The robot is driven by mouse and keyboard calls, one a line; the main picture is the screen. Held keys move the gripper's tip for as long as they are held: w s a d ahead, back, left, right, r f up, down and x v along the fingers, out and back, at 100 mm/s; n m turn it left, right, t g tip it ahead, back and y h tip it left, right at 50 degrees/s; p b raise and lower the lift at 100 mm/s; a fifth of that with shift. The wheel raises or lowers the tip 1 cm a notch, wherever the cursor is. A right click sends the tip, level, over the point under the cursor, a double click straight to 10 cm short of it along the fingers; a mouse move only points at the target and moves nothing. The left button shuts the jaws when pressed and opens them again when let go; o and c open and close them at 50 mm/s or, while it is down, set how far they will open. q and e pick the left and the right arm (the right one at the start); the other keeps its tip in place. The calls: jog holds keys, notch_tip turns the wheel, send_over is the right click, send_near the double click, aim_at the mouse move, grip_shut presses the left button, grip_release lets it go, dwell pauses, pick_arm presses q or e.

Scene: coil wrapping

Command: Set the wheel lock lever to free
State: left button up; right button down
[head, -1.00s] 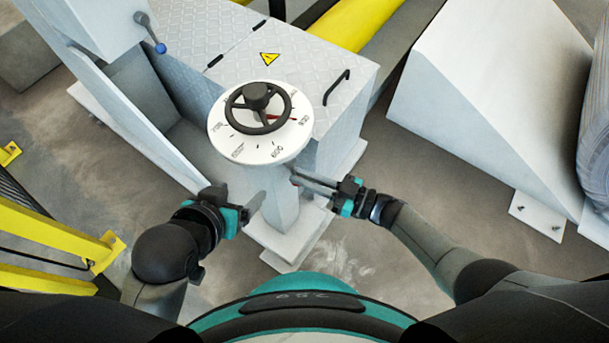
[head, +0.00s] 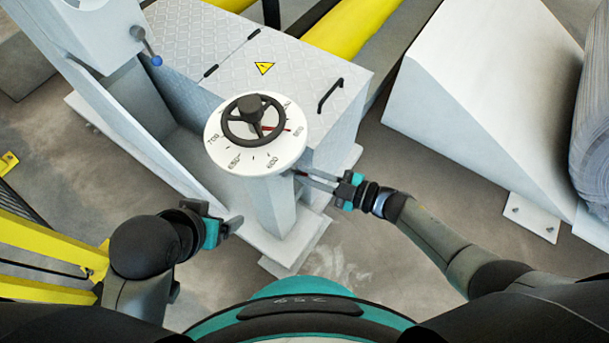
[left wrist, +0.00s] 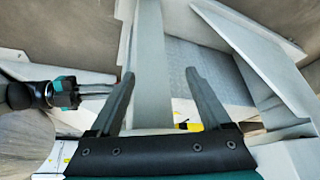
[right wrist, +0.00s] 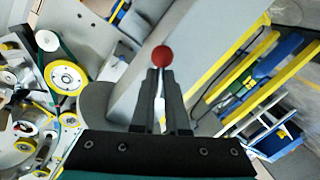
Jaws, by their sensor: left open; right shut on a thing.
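The wheel lock lever is a thin metal rod with a red ball knob (right wrist: 162,57), seen in the right wrist view. My right gripper (right wrist: 160,78) is shut on its rod just below the knob. In the head view the right gripper (head: 298,175) is beside the pedestal, under the dial's right edge, and the lever is hardly visible. The black handwheel (head: 254,120) sits on a round white dial (head: 222,155) with a red pointer. My left gripper (head: 236,224) is open and empty, left of the pedestal column (head: 275,207). The left wrist view shows its spread fingers (left wrist: 159,80).
A grey cabinet (head: 300,70) with a black handle and warning sign stands behind the dial. Another lever with a blue knob (head: 156,60) is at upper left. Yellow rails (head: 50,235) are close to my left arm. A large pale wedge (head: 480,110) is at right.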

pick_arm(q)
jog(key=shift+g, duration=0.8)
jog(key=shift+s+a+f+p, duration=0.1)
jog(key=shift+f+p, duration=0.35)
jog(key=shift+f, duration=0.45)
jog(key=shift+s+a+f+p, duration=0.15)
jog(key=shift+f+p, duration=0.35)
jog(key=shift+f, duration=0.4)
jog(key=shift+s+a+f+p, duration=0.1)
jog(key=shift+f+p, duration=0.35)
jog(key=shift+f, duration=0.45)
pick_arm(e)
jog(key=shift+w+d+r+n+t+h, duration=0.3)
jog(key=shift+r+n, duration=0.35)
jog(key=shift+n, duration=0.85)
jog(key=shift+w+d+r+n+t+h, duration=0.25)
jog(key=shift+r+n, duration=0.45)
jog(key=shift+n, duration=0.8)
jog(key=shift+w+r+n+t+h, duration=0.1)
jog(key=shift+r+n+t+h, duration=0.3)
jog(key=shift+n, duration=1.1)
jog(key=shift+r, duration=0.3)
jog(key=c, duration=0.9)
grip_release()
